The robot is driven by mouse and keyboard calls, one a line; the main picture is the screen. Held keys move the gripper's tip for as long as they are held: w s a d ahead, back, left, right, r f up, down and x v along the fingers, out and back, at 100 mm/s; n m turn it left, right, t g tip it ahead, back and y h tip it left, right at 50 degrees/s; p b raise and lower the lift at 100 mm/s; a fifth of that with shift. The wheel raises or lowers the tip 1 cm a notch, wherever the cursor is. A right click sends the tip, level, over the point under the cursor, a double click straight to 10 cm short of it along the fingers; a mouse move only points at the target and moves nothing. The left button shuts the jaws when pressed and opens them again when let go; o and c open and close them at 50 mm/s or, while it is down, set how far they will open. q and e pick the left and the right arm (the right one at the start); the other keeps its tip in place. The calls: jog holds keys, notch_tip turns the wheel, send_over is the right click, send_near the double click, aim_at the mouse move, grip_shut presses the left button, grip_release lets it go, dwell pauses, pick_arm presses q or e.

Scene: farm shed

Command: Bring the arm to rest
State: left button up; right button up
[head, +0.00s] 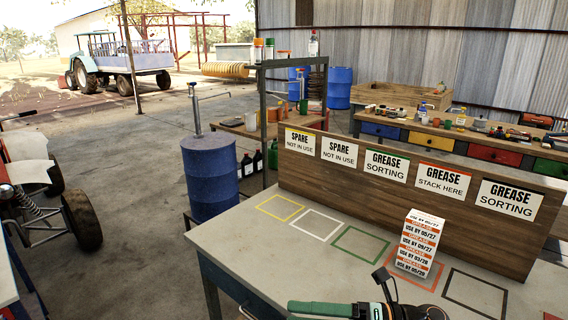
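A stack of several white and orange grease cartons (418,244) stands on the near workbench (290,252). Its base is within the orange outline (432,284), in front of the "Grease stack here" sign (440,177). Their faces show use-by dates and the stack looks close to upright.
Yellow, white, green and black outlines on the bench are empty. A signboard (330,182) backs the bench. A blue drum (210,180) stands behind it.

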jog(key=s+d+f+m+t+h, duration=0.1)
jog(key=d+f+m+t+h, duration=0.45)
jog(key=m, duration=0.95)
jog(key=d+f+m+t+h, duration=0.3)
jog(key=f+m+t+h, duration=0.4)
jog(key=f+m, duration=0.55)
jog(key=s+d+f+m+g+h, duration=0.1)
jog(key=s+d+f+m+g, duration=0.1)
jog(key=s+f+m, duration=0.2)
jog(key=s+d+f+m+g+h, duration=0.2)
jog(key=s+f+m, duration=0.3)
jog(key=s+f, duration=0.3)
jog(key=shift+s+d+f+g, duration=0.15)
jog(key=shift+s+d+g, duration=0.2)
jog(key=shift+s, duration=0.4)
